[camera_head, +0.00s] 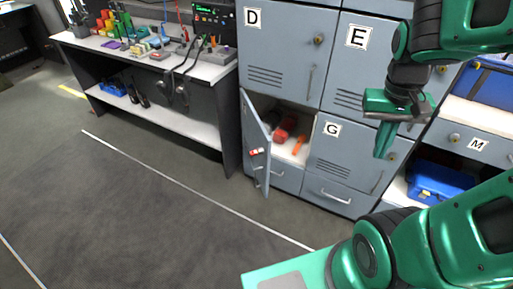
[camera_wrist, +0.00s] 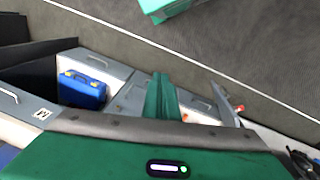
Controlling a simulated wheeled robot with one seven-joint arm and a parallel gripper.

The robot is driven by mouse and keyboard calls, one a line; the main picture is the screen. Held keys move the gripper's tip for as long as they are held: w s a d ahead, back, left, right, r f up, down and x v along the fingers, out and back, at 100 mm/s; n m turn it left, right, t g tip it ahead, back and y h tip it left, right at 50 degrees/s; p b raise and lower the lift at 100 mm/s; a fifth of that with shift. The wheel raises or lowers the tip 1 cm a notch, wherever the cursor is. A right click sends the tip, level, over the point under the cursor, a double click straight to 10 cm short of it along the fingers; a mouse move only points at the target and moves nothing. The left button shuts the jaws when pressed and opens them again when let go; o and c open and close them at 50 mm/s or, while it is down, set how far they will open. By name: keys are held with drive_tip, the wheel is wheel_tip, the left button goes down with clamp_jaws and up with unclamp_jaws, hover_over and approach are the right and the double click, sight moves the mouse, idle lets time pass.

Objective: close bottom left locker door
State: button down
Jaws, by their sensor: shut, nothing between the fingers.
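The bottom left locker door (camera_head: 256,142) stands open, swung out toward the left front of its cabinet. Red and orange items (camera_head: 284,131) lie inside the open compartment (camera_head: 305,152). The door also shows nearly edge-on in the wrist view (camera_wrist: 224,106), right of the fingers. My gripper (camera_head: 384,150) is in front of the right-hand lockers, pointing down, apart from the door and to its right. Its green fingers are together and empty; they also show in the wrist view (camera_wrist: 162,98).
Locker G (camera_head: 345,160) is shut, beside the open compartment. Drawers (camera_head: 335,195) lie below. A workbench (camera_head: 150,65) with tools stands left of the door. A blue case (camera_head: 436,182) sits on a shelf at right. The floor (camera_head: 140,215) in front is clear.

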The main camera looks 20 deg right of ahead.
drive_tip(key=w+a+f+n+t+h, duration=0.15)
drive_tip(key=w+a+f, duration=0.25)
drive_tip(key=w, duration=0.7)
drive_tip(key=w+a+f+n+h, duration=0.1)
drive_tip(key=w+a+f+h, duration=0.25)
drive_tip(key=w, duration=0.65)
drive_tip(key=w+a+f+n+t, duration=0.1)
drive_tip(key=w+a+f, duration=0.25)
drive_tip(key=a, duration=0.35)
drive_tip(key=w+a+f+n+t, duration=0.1)
drive_tip(key=w+a+f, duration=0.1)
drive_tip(key=a+f, duration=0.4)
drive_tip(key=w+a+f+n+t, duration=0.1)
drive_tip(key=w+a+f+t, duration=0.15)
drive_tip(key=a, duration=0.45)
approach(263, 150)
wheel_tip(263, 150, down, 3)
drive_tip(key=w+a, duration=0.2)
drive_tip(key=d, duration=0.3)
drive_tip(key=shift+w+d+f+g+y, duration=0.2)
drive_tip(key=shift+w+f+g+y, duration=0.1)
drive_tip(key=shift+f+g, duration=0.1)
drive_tip(key=shift+d, duration=0.6)
drive_tip(key=shift+d, duration=0.1)
